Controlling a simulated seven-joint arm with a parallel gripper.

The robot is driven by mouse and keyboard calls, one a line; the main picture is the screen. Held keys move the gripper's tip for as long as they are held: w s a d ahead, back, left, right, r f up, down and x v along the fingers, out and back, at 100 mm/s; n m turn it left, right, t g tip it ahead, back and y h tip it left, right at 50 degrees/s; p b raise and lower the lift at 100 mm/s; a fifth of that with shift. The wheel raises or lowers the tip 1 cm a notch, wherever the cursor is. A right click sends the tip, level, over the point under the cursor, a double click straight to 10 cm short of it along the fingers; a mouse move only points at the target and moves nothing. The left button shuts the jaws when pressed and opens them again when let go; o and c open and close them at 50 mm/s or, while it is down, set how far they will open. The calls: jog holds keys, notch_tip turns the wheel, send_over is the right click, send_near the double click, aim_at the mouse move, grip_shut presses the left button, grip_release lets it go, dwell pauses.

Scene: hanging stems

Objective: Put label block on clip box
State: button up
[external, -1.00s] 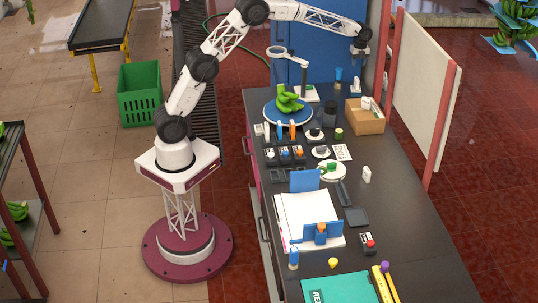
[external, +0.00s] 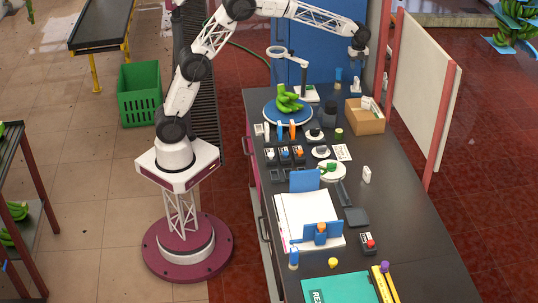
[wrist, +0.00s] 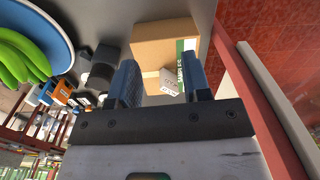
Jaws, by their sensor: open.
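My gripper (external: 358,50) is high above the far end of the dark bench, pointing down. In the wrist view its two dark fingers (wrist: 162,82) are apart, with nothing held between them. Below and between them is an open cardboard box (wrist: 150,42), which also shows in the external view (external: 366,124). A white block with printed marks (wrist: 168,81), perhaps the label block, shows at this box, partly hidden by the gripper. A small dark box with a red top (external: 368,243) stands near the bench front; I cannot tell which thing is the clip box.
A blue round tray with green bananas (external: 289,100) stands left of the cardboard box. Small boxes (external: 284,154) stand in rows nearer the front. A white panel (external: 421,90) with red posts borders the right side.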

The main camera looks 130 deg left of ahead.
jog(key=w+d+r+n, duration=0.15)
jog(key=d+r, duration=0.25)
jog(key=d, duration=0.8)
jog(key=w+d+r, duration=0.2)
jog(key=d+r, duration=0.2)
jog(key=d, duration=0.9)
jog(key=s+d+r+n+t, duration=0.1)
jog(key=s+d+r, duration=0.15)
jog(key=d, duration=0.85)
jog(key=s+d+r+n, duration=0.1)
jog(key=s+d, duration=0.2)
jog(key=d, duration=0.7)
jog(key=s+d+f+n, duration=0.1)
jog(key=s+d, duration=0.5)
jog(key=d, duration=0.3)
jog(key=s+d+f+n, duration=0.1)
jog(key=s+d, duration=0.5)
jog(key=d, duration=0.2)
jog(key=s+d+f+n, duration=0.1)
jog(key=s+d+f, duration=0.2)
jog(key=s+d, duration=0.3)
jog(key=s+d+f+n+t, duration=0.1)
jog(key=s+d+f, duration=0.3)
jog(key=s, duration=0.6)
jog(key=shift+d, duration=0.95)
